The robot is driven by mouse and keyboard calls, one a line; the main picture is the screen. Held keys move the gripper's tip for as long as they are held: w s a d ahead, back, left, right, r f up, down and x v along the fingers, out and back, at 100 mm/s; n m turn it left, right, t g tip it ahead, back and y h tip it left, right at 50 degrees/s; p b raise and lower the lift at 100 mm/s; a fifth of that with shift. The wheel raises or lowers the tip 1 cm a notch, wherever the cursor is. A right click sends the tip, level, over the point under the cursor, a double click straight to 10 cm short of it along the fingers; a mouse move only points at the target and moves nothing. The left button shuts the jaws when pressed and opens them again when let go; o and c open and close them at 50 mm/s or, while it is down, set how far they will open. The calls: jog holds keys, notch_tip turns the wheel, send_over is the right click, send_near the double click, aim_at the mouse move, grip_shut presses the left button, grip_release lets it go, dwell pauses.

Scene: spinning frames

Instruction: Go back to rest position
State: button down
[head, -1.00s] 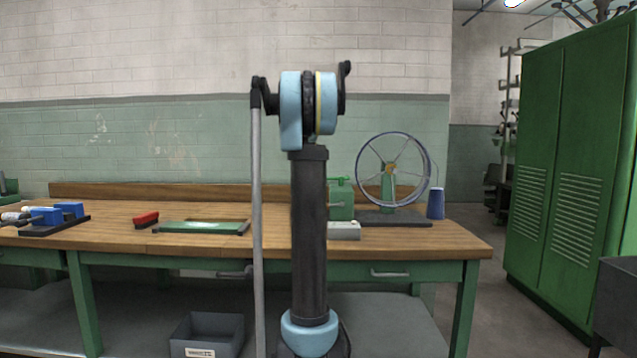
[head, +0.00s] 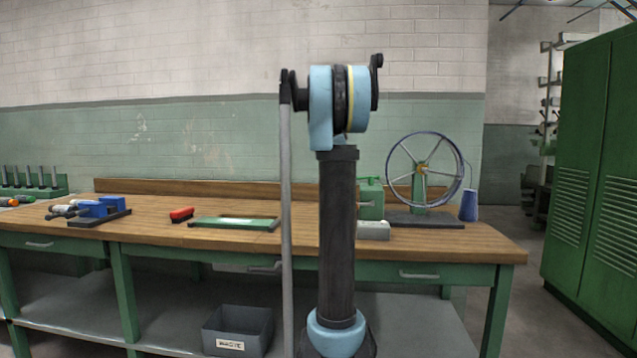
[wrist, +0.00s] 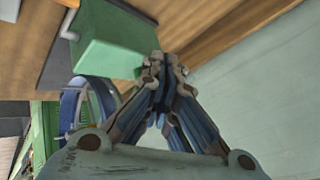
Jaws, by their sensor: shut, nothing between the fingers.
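My gripper (wrist: 162,72) shows in the wrist view with its fingers together and nothing between them. Its tips appear close to a green box (wrist: 108,38) with a grey crank-like rod; I cannot tell whether they touch. In the head view my arm stands upright in the middle, in front of the bench, and the gripper itself is hidden there. The green box (head: 370,198) shows just right of my arm, beside the spoked wheel (head: 424,172) on its dark base.
The wooden bench (head: 480,240) spans the view, with a red brush (head: 181,215), a green tray-like piece (head: 235,223) and blue blocks (head: 100,207) on it. A grey bin (head: 238,330) sits below. Green cabinets (head: 590,180) stand right.

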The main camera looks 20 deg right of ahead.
jog(key=s+a+f+n+g+y, duration=0.1)
jog(key=s+a+f+n, duration=0.4)
jog(key=s+f, duration=0.8)
jog(key=s+a+f+n+g+y, duration=0.1)
jog(key=s+a+f+n+y, duration=0.1)
jog(key=s+a+f+n, duration=0.4)
jog(key=s+a+f+n+g+y, duration=0.1)
jog(key=s+a+f+n, duration=0.5)
jog(key=s, duration=2.3)
jog(key=a+f, duration=0.4)
jog(key=f, duration=0.2)
jog(key=a+f+y, duration=0.1)
jog(key=a+f, duration=0.2)
jog(key=f, duration=0.4)
jog(key=shift+s+a+f+g, duration=0.3)
jog(key=shift+s+a+g, duration=0.05)
jog(key=shift+g, duration=0.05)
